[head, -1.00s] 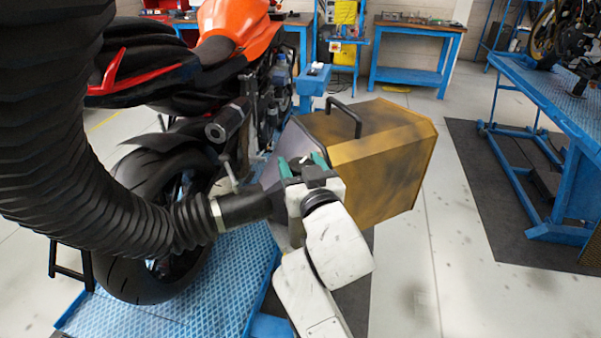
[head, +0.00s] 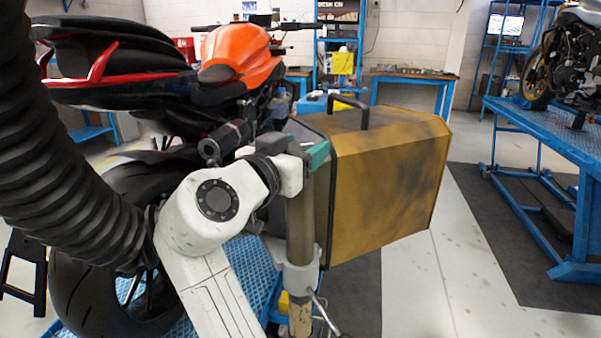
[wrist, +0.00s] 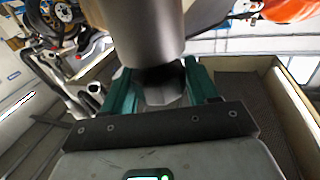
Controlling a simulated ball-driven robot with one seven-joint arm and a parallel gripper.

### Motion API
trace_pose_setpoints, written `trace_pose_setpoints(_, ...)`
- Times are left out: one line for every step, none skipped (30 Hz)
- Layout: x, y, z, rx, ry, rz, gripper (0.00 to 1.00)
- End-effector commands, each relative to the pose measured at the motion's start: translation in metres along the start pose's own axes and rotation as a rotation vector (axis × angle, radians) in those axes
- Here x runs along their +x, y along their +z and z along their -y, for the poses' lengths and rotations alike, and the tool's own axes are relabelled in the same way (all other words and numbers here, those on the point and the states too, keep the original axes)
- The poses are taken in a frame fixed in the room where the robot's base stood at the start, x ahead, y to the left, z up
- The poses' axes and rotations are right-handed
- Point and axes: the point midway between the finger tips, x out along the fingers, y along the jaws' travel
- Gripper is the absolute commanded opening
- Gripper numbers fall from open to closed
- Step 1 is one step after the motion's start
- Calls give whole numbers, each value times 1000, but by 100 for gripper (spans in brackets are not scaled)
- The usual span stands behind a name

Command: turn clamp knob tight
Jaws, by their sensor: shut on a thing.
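My gripper (head: 308,158) is at the upper end of a brownish upright post (head: 300,222), in front of the yellow box. One green finger shows in the head view; the wrist hides the rest of the grip. In the wrist view both green fingers of my gripper (wrist: 163,88) stand close on either side of a small dark and pale grey piece, which I take for the clamp knob (wrist: 163,92). A thick grey cylinder (wrist: 138,35) looms right above it and covers part of it. The jaws are shut on that piece. How far it is turned cannot be seen.
A large yellow-brown box (head: 385,185) with a black handle stands right behind the post. An orange and black motorcycle (head: 235,65) on a blue lift is at left. A ribbed black hose (head: 55,170) fills the left edge. Grey floor is free at right, before a blue bench (head: 555,125).

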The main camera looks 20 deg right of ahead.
Motion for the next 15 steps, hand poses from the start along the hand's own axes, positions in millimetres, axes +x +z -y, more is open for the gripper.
trace_pose_setpoints(1, 5, 1, -3, 46, 1, 28)
trace_pose_setpoints(1, 5, 1, -2, 74, 1, 28)
trace_pose_setpoints(1, 4, 1, -4, 112, 0, 28)
trace_pose_setpoints(1, 4, 1, -3, 142, 0, 28)
trace_pose_setpoints(1, 4, 1, -4, 169, 1, 28)
trace_pose_setpoints(1, 3, 1, -4, 208, 0, 28)
trace_pose_setpoints(1, 3, 1, -4, 236, 0, 28)
trace_pose_setpoints(1, 3, 1, -5, 265, 0, 28)
trace_pose_setpoints(1, 2, 1, -4, 304, -1, 28)
trace_pose_setpoints(1, 2, 1, -6, 332, 0, 28)
trace_pose_setpoints(1, 2, 1, -5, 360, -1, 28)
trace_pose_setpoints(1, 2, 1, -7, 397, 0, 28)
trace_pose_setpoints(1, 1, 1, -6, 426, -1, 28)
trace_pose_setpoints(1, 1, 1, -6, 454, 0, 28)
trace_pose_setpoints(1, 1, 1, -6, 491, 0, 28)
